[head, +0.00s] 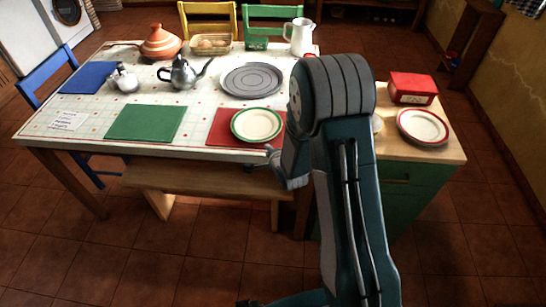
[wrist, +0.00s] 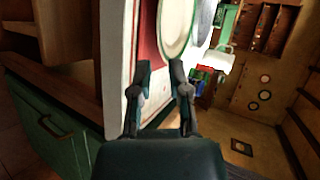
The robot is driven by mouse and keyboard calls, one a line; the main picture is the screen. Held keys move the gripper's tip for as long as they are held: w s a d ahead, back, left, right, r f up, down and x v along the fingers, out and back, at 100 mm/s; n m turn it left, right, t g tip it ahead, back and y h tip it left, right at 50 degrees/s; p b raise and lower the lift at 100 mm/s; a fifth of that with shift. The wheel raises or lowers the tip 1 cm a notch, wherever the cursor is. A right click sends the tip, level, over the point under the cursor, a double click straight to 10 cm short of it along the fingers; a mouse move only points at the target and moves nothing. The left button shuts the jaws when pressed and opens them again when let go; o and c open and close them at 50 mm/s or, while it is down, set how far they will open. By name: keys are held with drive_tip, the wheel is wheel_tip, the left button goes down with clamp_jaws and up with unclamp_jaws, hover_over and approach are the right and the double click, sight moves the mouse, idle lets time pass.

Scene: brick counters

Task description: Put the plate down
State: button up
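A cream plate with a green rim (head: 256,125) lies flat on a red placemat (head: 220,128) near the table's front edge. In the wrist view, the plate (wrist: 175,25) is cut off by the top edge, beyond my fingertips. My gripper (wrist: 161,70) is open, with an empty gap between its two fingers, and appears apart from the plate. In the head view, my arm hides most of the gripper, which is at the table's front edge, just right of and below the plate.
A wooden bench (head: 200,180) stands before the table (head: 75,143). A grey plate (head: 252,80) and white jug (head: 299,37) are farther back. A green placemat (head: 146,123) is at left. At right, a counter (head: 400,149) holds a red-rimmed plate (head: 423,126) and red box (head: 412,88).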

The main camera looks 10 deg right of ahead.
drive_tip(key=s+d+r+n+g+h, duration=0.15)
drive_tip(key=s+r+n, duration=0.3)
drive_tip(key=r, duration=0.55)
drive_tip(key=s+d+r+n+g+h, duration=0.1)
drive_tip(key=s+r+n+g, duration=0.1)
drive_tip(key=s+r+n, duration=0.5)
drive_tip(key=s+r+n+g, duration=0.1)
drive_tip(key=s+r, duration=0.4)
drive_tip(key=s, duration=0.5)
drive_tip(key=s+r+n+g, duration=0.2)
drive_tip(key=s+r+n, duration=0.2)
drive_tip(key=s, duration=0.6)
drive_tip(key=shift+s+a+r+y, duration=0.15)
drive_tip(key=shift+a+r+y, duration=0.2)
